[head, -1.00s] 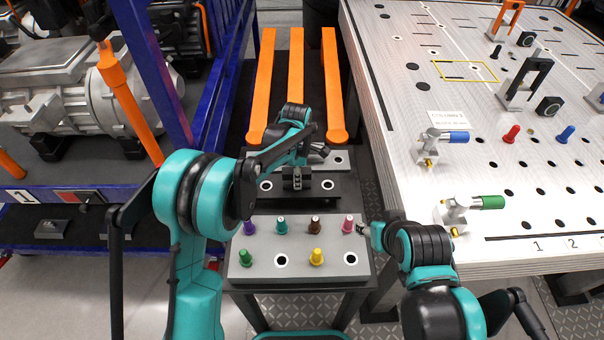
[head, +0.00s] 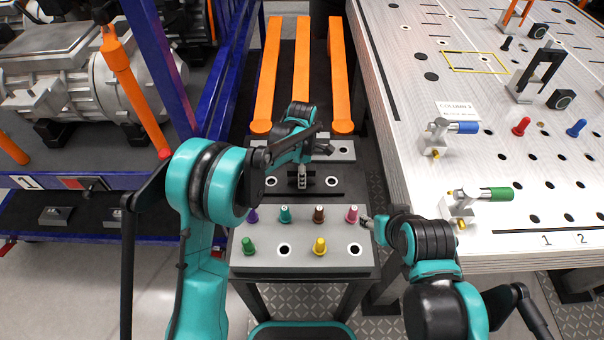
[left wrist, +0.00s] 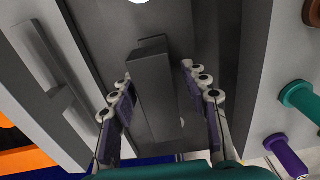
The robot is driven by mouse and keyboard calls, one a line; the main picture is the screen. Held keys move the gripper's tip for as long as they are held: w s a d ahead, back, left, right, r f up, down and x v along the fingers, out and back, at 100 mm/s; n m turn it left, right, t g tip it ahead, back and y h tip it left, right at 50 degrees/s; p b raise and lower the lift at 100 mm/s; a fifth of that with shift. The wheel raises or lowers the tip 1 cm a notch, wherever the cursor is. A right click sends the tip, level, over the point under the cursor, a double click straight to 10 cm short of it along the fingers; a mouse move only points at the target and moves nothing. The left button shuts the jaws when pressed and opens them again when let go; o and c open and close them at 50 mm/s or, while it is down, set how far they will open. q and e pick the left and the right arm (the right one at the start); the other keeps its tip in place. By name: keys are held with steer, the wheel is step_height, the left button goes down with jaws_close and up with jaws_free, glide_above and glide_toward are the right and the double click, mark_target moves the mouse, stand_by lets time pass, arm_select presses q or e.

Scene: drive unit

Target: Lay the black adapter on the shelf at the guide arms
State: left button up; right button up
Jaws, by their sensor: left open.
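The black adapter (head: 325,187) looks like a dark flat plate with an upright block, lying on the stand behind the peg block. The left wrist view shows the block (left wrist: 152,85) rising from the dark plate. My left gripper (left wrist: 157,76) is open, with one finger on each side of the block and gaps visible. In the head view, my left forearm partly hides the adapter. My right gripper (head: 367,222) is beside the pink peg (head: 351,213); its fingers are too small to judge. Orange bars (head: 301,75), possibly the guide arms, extend behind the stand. I cannot tell which surface is the shelf.
The grey peg block (head: 300,258) holds several coloured pegs in front of the adapter. A perforated table (head: 420,190) with clamps and pegs stands to the right. A blue-framed rack (head: 163,75) with machinery stands to the left, close to my left arm.

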arm_select(q)
step_height(320, 180, up, 12)
steer(key=p, duration=0.3)
steer(key=shift+f+p, duration=0.1)
steer(key=shift+p, duration=0.25)
steer(key=shift+r, duration=0.35)
steer(key=s+a+r+m+t, duration=0.3)
steer(key=s+a+r+m, duration=0.55)
steer(key=s+a, duration=0.25)
steer(key=s+a+f+m+t, duration=0.1)
steer(key=s+a+m+t, duration=0.1)
steer(key=s, duration=0.5)
steer(key=s+a+f+m+t, duration=0.1)
steer(key=s+a+m+t, duration=0.1)
steer(key=s+a+m, duration=0.2)
steer(key=shift+s+a+m, duration=0.4)
steer(key=shift+s+m, duration=1.1)
steer(key=shift+m, duration=0.25)
